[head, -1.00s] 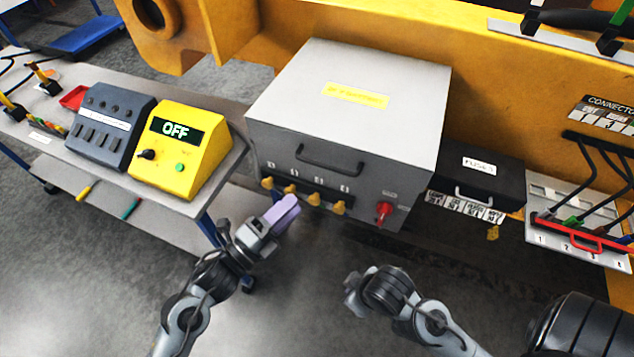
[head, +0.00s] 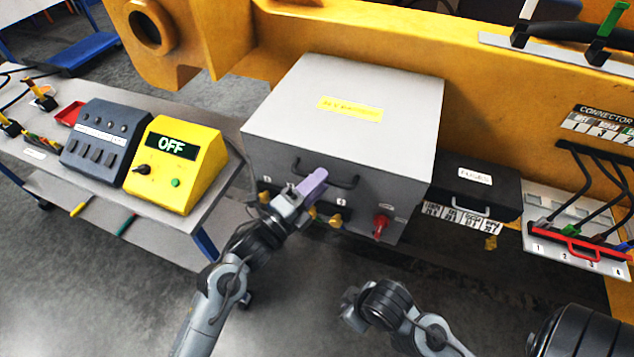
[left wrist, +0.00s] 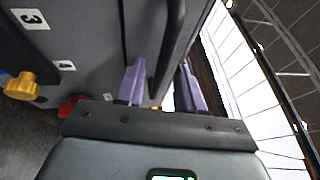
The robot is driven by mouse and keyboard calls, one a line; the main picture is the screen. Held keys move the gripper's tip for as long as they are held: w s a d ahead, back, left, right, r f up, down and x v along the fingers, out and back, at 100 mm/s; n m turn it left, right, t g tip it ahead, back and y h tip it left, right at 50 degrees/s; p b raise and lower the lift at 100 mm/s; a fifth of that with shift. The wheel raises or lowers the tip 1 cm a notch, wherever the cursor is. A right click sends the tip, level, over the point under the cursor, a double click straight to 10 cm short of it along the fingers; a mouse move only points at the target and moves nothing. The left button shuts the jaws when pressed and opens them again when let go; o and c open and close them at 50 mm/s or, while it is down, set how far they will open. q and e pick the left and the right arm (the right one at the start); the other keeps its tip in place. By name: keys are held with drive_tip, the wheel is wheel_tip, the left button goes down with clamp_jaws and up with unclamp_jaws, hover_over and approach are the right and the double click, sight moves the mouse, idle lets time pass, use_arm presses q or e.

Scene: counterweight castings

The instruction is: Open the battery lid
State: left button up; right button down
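The battery box (head: 350,135) is a grey case with a closed grey lid (head: 320,85) bearing a yellow label. Its dark bar handle (head: 345,182) is on the front face, partly hidden by my left gripper (head: 310,185). In the left wrist view, the two purple fingers of the left gripper (left wrist: 161,70) are apart, with the dark handle (left wrist: 176,45) running between them; I cannot see contact. My right gripper (head: 352,302) hangs low in front of the box, its fingers too unclear to tell.
Yellow knobs (head: 335,220) and a red knob (head: 380,225) stick out below the handle. A black fuse box (head: 475,185) is to the right. A bench with a yellow box reading OFF (head: 175,165) stands left. The floor in front is clear.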

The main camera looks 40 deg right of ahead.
use_arm(q)
drive_tip(key=shift+d, duration=0.1)
drive_tip(key=shift+c, duration=0.3)
clamp_jaws()
